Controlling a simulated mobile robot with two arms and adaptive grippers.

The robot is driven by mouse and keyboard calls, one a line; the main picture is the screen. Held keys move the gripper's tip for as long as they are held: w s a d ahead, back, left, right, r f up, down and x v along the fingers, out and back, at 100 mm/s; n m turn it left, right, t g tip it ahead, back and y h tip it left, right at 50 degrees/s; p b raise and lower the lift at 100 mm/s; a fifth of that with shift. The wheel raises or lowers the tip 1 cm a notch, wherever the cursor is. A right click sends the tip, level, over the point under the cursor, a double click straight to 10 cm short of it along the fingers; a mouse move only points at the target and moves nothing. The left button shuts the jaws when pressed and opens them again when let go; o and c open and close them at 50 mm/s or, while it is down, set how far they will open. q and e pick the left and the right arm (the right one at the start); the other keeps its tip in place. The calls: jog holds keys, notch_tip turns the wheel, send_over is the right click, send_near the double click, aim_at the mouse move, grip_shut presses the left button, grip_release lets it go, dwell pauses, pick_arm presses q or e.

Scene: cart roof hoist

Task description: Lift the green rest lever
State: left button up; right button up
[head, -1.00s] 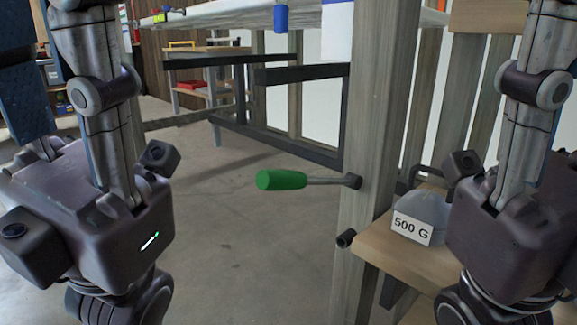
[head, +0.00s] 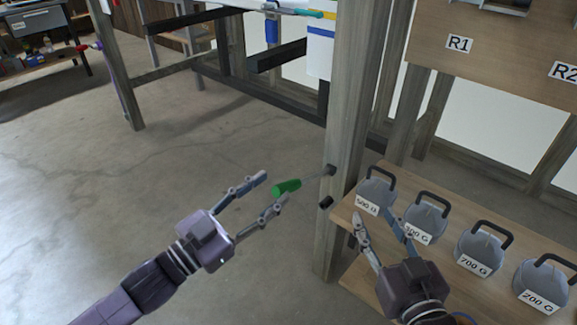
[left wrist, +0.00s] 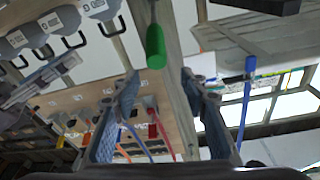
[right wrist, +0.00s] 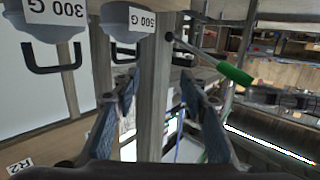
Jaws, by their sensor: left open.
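The green rest lever (head: 287,187) has a green grip on a thin metal rod, which joins a wooden post (head: 350,130). It also shows in the left wrist view (left wrist: 155,47) and the right wrist view (right wrist: 235,74). My left gripper (head: 274,190) is open and empty, its fingertips close to the free end of the green grip. In the left wrist view the grip's end lies near the gap between the fingertips; whether they touch is unclear. My right gripper (head: 374,215) is open with nothing between its fingers, near the weights to the right of the post.
Grey weights stand on a wooden shelf (head: 345,215), including one marked 500 G (head: 374,192) and one marked 700 G (head: 481,247). A black peg (head: 326,202) sticks out from the post below the lever. The floor left of the lever is clear.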

aim_at(286, 188)
jog(key=s+f+g+p, duration=0.1)
jog(key=s+f+g, duration=0.1)
jog(key=s+f, duration=0.1)
pick_arm(q)
jog(key=shift+n+g+y, duration=0.3)
jog(key=shift+g+y, duration=0.2)
jog(key=shift+g, duration=0.1)
jog(key=w+d+f, duration=0.1)
jog(key=w, duration=0.1)
jog(key=w+d+f+b, duration=0.1)
jog(key=w+d+f, duration=0.1)
jog(key=shift+f, duration=0.15)
jog(key=shift+w+d, duration=0.25)
jog(key=shift+w, duration=0.1)
pick_arm(e)
notch_tip(286, 188, up, 7)
jog(key=w+t, duration=0.1)
jog(key=t, duration=0.2)
jog(key=shift+a+t+y, duration=0.3)
jog(key=shift+t+y, duration=0.1)
pick_arm(q)
jog(key=shift+c, duration=0.5)
grip_shut()
